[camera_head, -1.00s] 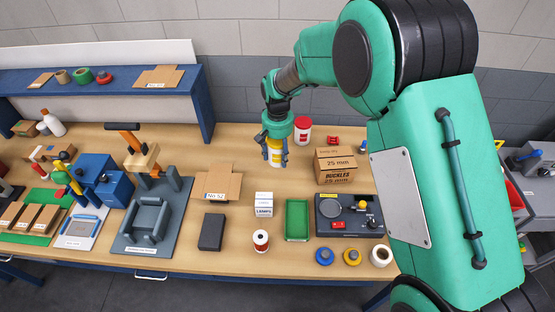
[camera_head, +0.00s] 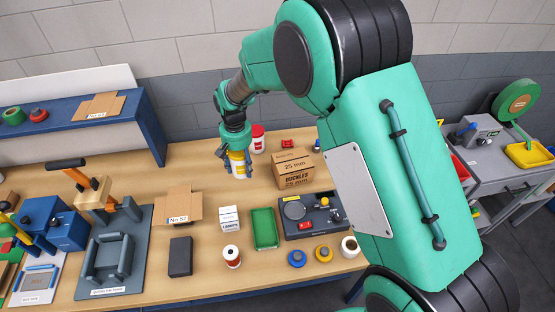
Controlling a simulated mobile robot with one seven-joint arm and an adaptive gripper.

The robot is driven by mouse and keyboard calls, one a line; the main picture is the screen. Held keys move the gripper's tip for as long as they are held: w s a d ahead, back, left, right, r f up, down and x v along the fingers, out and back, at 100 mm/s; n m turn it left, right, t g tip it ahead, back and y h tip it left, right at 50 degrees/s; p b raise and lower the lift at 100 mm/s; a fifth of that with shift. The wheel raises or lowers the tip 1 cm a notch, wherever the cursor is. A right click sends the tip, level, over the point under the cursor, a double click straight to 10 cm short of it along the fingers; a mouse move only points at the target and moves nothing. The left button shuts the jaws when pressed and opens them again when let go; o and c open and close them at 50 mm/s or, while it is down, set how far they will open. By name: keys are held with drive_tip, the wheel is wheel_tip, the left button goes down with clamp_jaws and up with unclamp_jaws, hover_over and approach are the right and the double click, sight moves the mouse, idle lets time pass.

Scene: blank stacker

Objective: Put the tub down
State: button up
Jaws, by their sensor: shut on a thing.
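My gripper (camera_head: 237,153) is at the back middle of the wooden bench, pointing down. It is shut on a white tub with a yellow band (camera_head: 239,169). The tub is upright, and its top is hidden by the fingers. Its base is at or just above the bench top (camera_head: 214,183); I cannot tell whether it touches. A white tub with a red lid (camera_head: 257,139) stands just behind and to the right of it.
A cardboard box marked buckles (camera_head: 294,171) stands to the right. A flat carton (camera_head: 179,205) lies to the left. A green tray (camera_head: 264,229), small white boxes (camera_head: 229,218) and a dark device (camera_head: 311,216) are nearer the front. Bare bench surrounds the held tub on its left and front.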

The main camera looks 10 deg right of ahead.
drive_tip(key=s+d+r+p, duration=0.2)
drive_tip(key=s+d, duration=0.4)
drive_tip(key=d, duration=0.4)
drive_tip(key=s+d+r+p, duration=0.3)
drive_tip(key=s+d, duration=0.4)
drive_tip(key=d, duration=0.3)
drive_tip(key=shift+p, duration=0.6)
drive_tip(key=shift+w+f, duration=0.1)
hover_over(293, 160)
drive_tip(key=shift+w+a+f, duration=0.1)
drive_tip(key=shift+w+f, duration=0.05)
drive_tip(key=shift+f, duration=0.6)
drive_tip(key=shift+f, duration=1.75)
drive_tip(key=shift+f, duration=0.1)
